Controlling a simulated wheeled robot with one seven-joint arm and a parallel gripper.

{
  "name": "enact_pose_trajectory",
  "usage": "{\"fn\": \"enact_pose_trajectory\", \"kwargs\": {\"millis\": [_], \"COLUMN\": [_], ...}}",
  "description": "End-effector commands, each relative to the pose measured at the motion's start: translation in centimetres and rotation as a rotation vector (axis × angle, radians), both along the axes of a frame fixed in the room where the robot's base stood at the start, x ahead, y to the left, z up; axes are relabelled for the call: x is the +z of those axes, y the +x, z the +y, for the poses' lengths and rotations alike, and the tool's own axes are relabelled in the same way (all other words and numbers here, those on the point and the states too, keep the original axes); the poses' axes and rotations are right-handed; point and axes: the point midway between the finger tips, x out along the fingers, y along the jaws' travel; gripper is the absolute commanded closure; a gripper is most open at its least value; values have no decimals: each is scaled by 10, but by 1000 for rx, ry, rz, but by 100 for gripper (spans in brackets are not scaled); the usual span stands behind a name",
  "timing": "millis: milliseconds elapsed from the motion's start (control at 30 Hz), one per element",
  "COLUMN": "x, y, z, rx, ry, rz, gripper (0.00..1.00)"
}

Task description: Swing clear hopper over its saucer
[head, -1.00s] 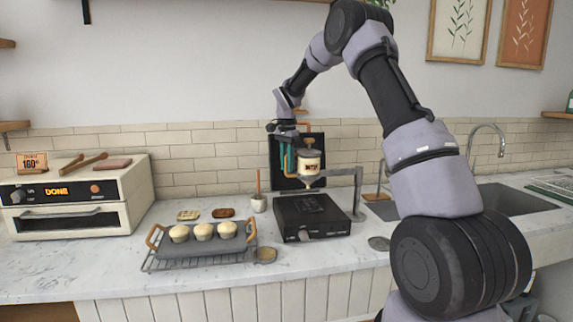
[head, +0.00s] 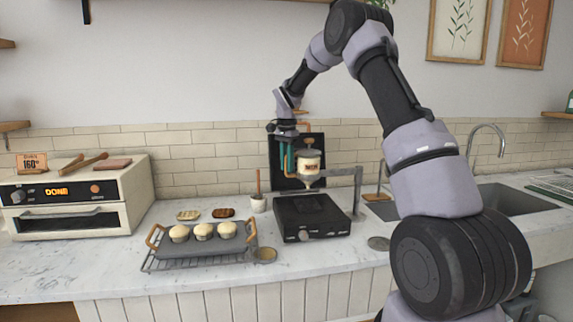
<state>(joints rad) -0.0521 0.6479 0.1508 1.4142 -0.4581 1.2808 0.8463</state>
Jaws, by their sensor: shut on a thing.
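The hopper (head: 309,163) is a cream, labelled container with a funnel-shaped bottom. It hangs upright above the black appliance (head: 312,217), at the end of a grey swing arm (head: 340,173) on a post. My gripper (head: 287,157) has teal fingers pointing down at the hopper's left side. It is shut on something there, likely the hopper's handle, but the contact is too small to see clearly. Two small round saucers lie on the counter: a tan one (head: 265,254) front left of the appliance and a grey one (head: 379,243) to its right. Both look empty.
A tray of several muffins (head: 203,244) sits on a wire rack to the left. An oven (head: 75,198) is at far left and a sink (head: 510,198) at right. A black panel stands behind the hopper.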

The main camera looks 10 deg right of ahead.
Motion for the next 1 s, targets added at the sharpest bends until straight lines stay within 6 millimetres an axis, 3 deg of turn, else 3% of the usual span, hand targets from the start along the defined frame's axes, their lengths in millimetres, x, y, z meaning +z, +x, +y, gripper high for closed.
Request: {"fn": "enact_pose_trajectory", "kwargs": {"millis": [467, 767, 1000], "x": [6, 5, 5], "y": [2, -10, -32], "z": [4, 4, 2], "rx": [15, 50, 119], "ry": [4, 4, 3], "rz": [-17, -13, -9], "gripper": [100, 100, 100]}}
